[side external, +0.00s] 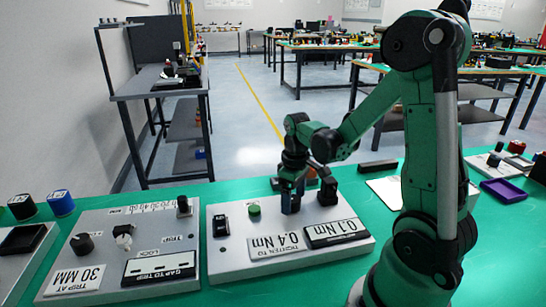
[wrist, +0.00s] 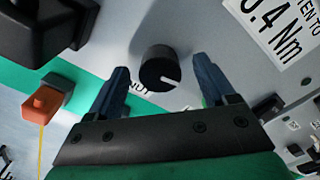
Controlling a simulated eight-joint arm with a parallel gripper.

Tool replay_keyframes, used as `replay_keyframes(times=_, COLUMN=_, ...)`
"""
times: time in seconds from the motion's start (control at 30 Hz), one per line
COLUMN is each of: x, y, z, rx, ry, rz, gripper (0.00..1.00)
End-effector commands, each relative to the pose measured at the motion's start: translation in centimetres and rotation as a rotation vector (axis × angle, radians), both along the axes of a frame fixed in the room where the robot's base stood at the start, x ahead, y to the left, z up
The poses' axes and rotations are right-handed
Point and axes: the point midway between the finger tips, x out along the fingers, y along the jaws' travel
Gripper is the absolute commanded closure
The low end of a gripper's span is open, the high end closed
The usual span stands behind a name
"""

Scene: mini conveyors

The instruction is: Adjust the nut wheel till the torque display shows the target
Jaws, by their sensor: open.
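The nut wheel (wrist: 158,66) is a black round knob with a white pointer line, beside a partly covered "NUT" label in the wrist view. My gripper (side external: 291,207) is low over the torque panel (side external: 232,262). Its two blue fingers are open, one on each side of the wheel with visible gaps in the wrist view (wrist: 161,76). The gripper hides the wheel in the side view. The black-framed torque display (side external: 338,232) reads 0.1 Nm. The white target plate (side external: 276,247) reads "TIGHTEN TO 0.4 Nm"; part of it shows in the wrist view (wrist: 275,27).
A green button (side external: 254,209) and a black switch (side external: 221,226) are on the same panel. A trip panel (side external: 92,225) with a black knob (side external: 82,244) stands to the left. An orange-topped piece (wrist: 42,101) is near the fingers in the wrist view.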

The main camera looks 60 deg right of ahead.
Motion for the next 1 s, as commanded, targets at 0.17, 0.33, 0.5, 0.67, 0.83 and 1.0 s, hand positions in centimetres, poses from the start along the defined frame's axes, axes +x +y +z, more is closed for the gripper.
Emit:
replay_keyframes(times=0.17, x=0.01, y=0.0, z=-0.09, rx=0.0, ry=0.0, rz=0.0, gripper=0.23)
replay_keyframes(times=0.33, x=0.01, y=0.0, z=-0.07, rx=0.0, ry=0.0, rz=0.0, gripper=0.49)
replay_keyframes(times=0.5, x=0.01, y=0.01, z=-0.07, rx=0.0, ry=0.0, rz=0.0, gripper=0.97)
replay_keyframes(times=0.67, x=0.01, y=0.01, z=-0.06, rx=0.0, ry=0.0, rz=-0.004, gripper=1.0)
replay_keyframes(times=0.83, x=0.01, y=0.02, z=-0.05, rx=0.0, ry=0.0, rz=-0.035, gripper=1.0)
replay_keyframes(times=1.0, x=0.02, y=0.02, z=-0.05, rx=0.0, ry=0.001, rz=-0.119, gripper=1.0)
